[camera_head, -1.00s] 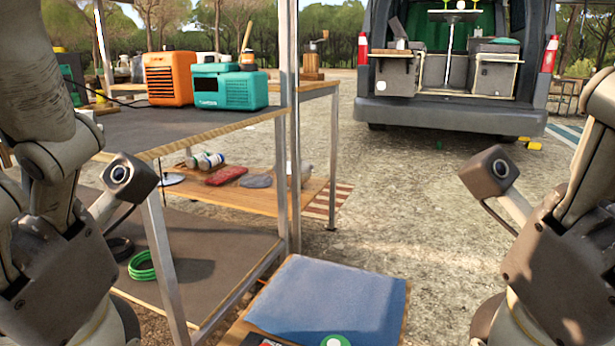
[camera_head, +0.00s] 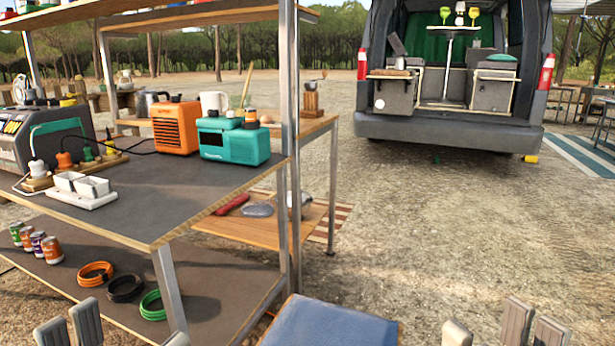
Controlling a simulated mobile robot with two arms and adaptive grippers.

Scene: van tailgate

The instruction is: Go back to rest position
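My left gripper (camera_head: 122,333) shows at the bottom left edge, with only its grey fingertips in view. They point up and stand apart with nothing between them. My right gripper (camera_head: 490,331) shows at the bottom right edge in the same way, fingertips spread and empty. The rest of both arms is out of view. Neither gripper's visible fingertips hold anything.
A metal-legged workbench (camera_head: 150,222) stands at the left, carrying an orange appliance (camera_head: 176,127) and a teal one (camera_head: 234,141). A blue-topped surface (camera_head: 330,325) lies between the grippers. A van (camera_head: 450,124) stands open behind. Gravel ground at right is clear.

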